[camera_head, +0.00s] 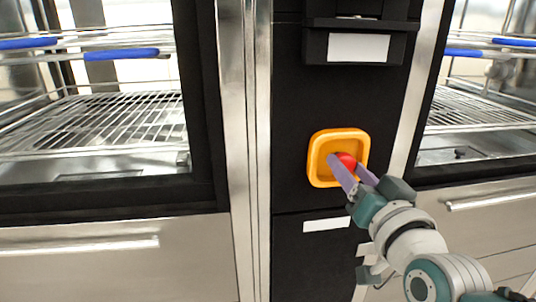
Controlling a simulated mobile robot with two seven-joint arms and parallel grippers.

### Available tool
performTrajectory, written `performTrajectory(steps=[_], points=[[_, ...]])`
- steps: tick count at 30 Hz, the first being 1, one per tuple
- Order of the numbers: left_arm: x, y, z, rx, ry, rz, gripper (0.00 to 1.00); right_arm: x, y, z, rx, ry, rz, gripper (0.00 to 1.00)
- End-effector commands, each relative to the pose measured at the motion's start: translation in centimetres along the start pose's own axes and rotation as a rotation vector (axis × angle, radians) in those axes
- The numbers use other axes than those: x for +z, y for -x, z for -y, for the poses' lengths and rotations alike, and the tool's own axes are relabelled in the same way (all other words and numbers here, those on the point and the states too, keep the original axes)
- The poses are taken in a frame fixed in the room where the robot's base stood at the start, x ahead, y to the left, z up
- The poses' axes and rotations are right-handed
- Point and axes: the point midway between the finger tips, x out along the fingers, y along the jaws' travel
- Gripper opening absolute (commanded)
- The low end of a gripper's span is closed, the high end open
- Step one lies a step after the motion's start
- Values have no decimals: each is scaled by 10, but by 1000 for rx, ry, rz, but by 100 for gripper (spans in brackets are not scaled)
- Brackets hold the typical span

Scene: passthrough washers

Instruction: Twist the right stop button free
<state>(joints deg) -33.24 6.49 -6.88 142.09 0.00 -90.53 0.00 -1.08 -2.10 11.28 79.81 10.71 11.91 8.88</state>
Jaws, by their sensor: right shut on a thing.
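The right stop button (347,160) is a red knob inside a yellow square surround (315,160) on a black panel. My right gripper (349,167) reaches in from the lower right. Its purple fingers are inside the surround and shut on the red button, covering part of it. The panel carries a blank white label (327,225) below the surround. My left gripper is not in view.
Steel washers with wire racks stand on both sides, the left rack (95,120) and the right rack (485,108) showing behind dark frames. A black box with a white label (358,47) juts out above the button. Drawer handles (80,246) stick out below.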

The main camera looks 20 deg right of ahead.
Motion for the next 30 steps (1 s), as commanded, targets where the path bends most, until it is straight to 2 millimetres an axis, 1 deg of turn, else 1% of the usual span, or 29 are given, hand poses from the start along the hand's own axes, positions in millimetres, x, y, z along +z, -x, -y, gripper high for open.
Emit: performTrajectory(steps=[6, 12, 28, 29, 30], points=[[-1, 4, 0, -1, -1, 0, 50, 0, 0, -1, 0, -128, 0, 0], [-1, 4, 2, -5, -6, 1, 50, 0, 0, -1, 0, -197, 1, 0], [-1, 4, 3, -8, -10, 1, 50, 1, 0, -1, 1, -224, 3, 0], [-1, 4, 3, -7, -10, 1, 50, 1, 0, -1, 1, -224, 3, 53], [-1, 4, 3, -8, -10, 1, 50, 1, 0, -1, 1, -224, 3, 58]])
